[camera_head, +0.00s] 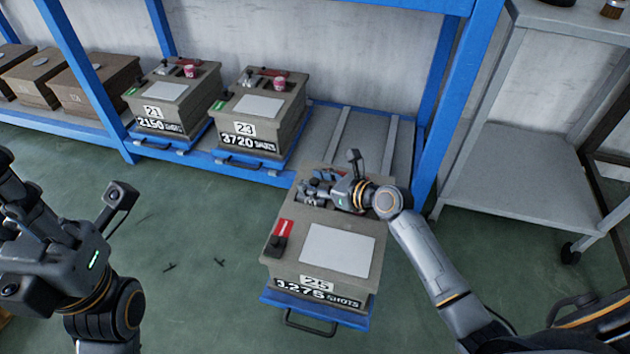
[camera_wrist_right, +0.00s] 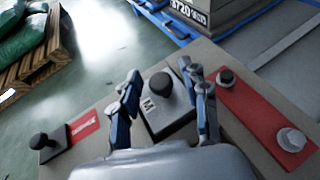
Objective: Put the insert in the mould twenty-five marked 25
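The mould marked 25 (camera_head: 325,284) is a tan box on a pulled-out blue tray in front of the rack; its top also shows in the wrist view (camera_wrist_right: 235,150). A grey block with an "M" label and a black knob, seemingly the insert (camera_wrist_right: 165,113), is at the mould's top. My right gripper (camera_head: 322,182) is over the far part of the mould. In the wrist view its fingers (camera_wrist_right: 164,92) stand apart on either side of the knob; whether they touch the block cannot be told. My left gripper (camera_head: 62,182) is open and empty at the left.
Moulds 21 (camera_head: 170,93) and 23 (camera_head: 257,107) stand on the blue rack left of an empty bay (camera_head: 358,140). Brown boxes (camera_head: 97,84) are further left. A grey trolley (camera_head: 530,175) stands at right. A pallet (camera_wrist_right: 40,62) with green sacks shows in the wrist view.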

